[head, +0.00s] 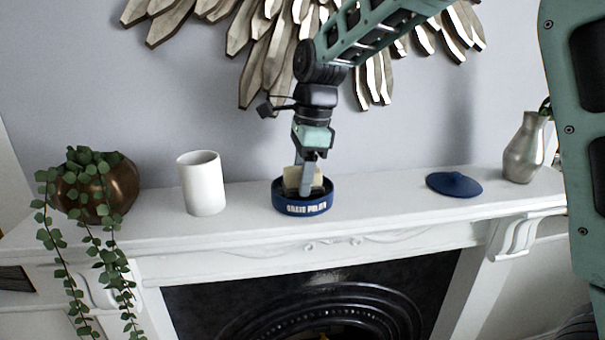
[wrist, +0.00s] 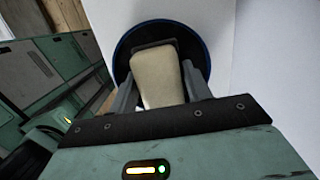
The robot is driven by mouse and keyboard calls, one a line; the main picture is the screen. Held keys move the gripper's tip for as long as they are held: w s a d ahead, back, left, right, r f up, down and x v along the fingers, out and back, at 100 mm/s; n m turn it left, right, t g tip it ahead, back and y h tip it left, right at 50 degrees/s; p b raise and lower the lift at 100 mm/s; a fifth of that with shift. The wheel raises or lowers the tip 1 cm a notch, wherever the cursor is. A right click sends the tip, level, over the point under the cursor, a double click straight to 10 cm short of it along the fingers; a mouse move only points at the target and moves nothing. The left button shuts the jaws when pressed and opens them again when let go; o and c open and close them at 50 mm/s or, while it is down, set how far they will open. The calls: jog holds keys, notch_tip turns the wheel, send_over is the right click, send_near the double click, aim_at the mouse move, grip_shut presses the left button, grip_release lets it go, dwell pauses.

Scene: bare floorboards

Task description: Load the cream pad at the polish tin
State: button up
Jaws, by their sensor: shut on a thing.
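The cream pad (head: 293,178) is between the fingers of my gripper (head: 307,178), which is shut on it. The polish tin (head: 303,206) is a round, open, dark blue tin with white lettering, standing on the white mantel. The pad's lower end is inside the tin's rim; I cannot tell whether it touches the polish. In the wrist view the cream pad (wrist: 158,78) lies between both fingers (wrist: 162,92), with the blue rim of the polish tin (wrist: 122,52) around its far end. The tin's blue lid (head: 453,185) lies apart on the mantel to the right.
A white cup (head: 202,183) stands left of the tin. A copper pot (head: 122,186) with a trailing plant is at the far left, and a metal vase (head: 524,150) at the right end. The mantel (head: 380,195) is clear between tin and lid. A wooden wall ornament (head: 262,50) hangs behind my arm.

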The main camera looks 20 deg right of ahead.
aim_at(299, 169)
jog(key=shift+r+p, duration=3.25)
jog(key=shift+r, duration=0.25)
jog(key=shift+f, duration=0.1)
